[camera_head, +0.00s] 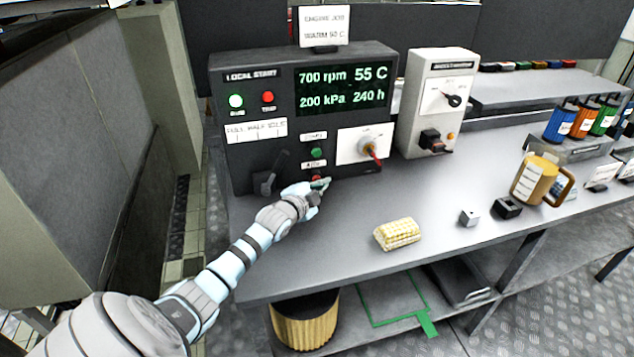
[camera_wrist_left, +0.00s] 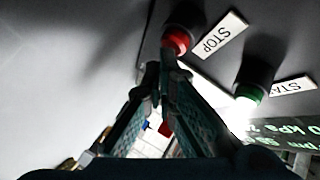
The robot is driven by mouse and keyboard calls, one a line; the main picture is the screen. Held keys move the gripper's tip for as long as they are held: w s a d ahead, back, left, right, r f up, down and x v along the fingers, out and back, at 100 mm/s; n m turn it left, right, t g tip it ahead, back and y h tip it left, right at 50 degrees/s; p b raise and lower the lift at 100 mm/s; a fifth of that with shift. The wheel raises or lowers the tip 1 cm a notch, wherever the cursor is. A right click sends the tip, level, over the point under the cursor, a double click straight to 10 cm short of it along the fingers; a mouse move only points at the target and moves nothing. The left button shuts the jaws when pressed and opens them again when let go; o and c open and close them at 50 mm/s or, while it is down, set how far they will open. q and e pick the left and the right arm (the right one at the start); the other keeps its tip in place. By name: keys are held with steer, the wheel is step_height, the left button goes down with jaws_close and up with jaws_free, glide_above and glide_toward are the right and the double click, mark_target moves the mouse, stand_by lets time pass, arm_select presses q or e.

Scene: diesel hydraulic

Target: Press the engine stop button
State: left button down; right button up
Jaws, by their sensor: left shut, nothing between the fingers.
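The dark local start panel (camera_head: 240,150) stands on the grey bench, with a lit green display reading 700 rpm, 55 C, 200 kPa and 240 h. Its red stop button (camera_head: 316,178) sits low on the front, under the green start button (camera_head: 316,152). In the left wrist view the red stop button (camera_wrist_left: 177,40) is beside its STOP label, and the green button (camera_wrist_left: 250,92) is to its right. My left gripper (camera_head: 322,186) is shut and empty, its fingertips (camera_wrist_left: 168,58) right at the red button; whether they touch it I cannot tell. My right gripper is not in view.
A black lever (camera_head: 272,172) and a rotary switch (camera_head: 370,146) flank the buttons. A white switch box (camera_head: 437,100) stands to the right.

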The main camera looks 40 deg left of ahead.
arm_select(q)
steer(key=shift+w+a+b, duration=0.2)
steer(key=shift+a+b, duration=0.1)
steer(key=shift+b, duration=0.15)
stand_by(0.4)
steer(key=shift+s+d+r+p, duration=0.15)
steer(key=shift+d+p, duration=0.1)
steer(key=shift+p, duration=0.35)
steer(key=shift+s+d+p, duration=0.35)
steer(key=shift+d+p, duration=0.15)
steer(key=shift+p, duration=0.45)
steer(key=shift+d, duration=0.1)
steer(key=shift+f, duration=0.2)
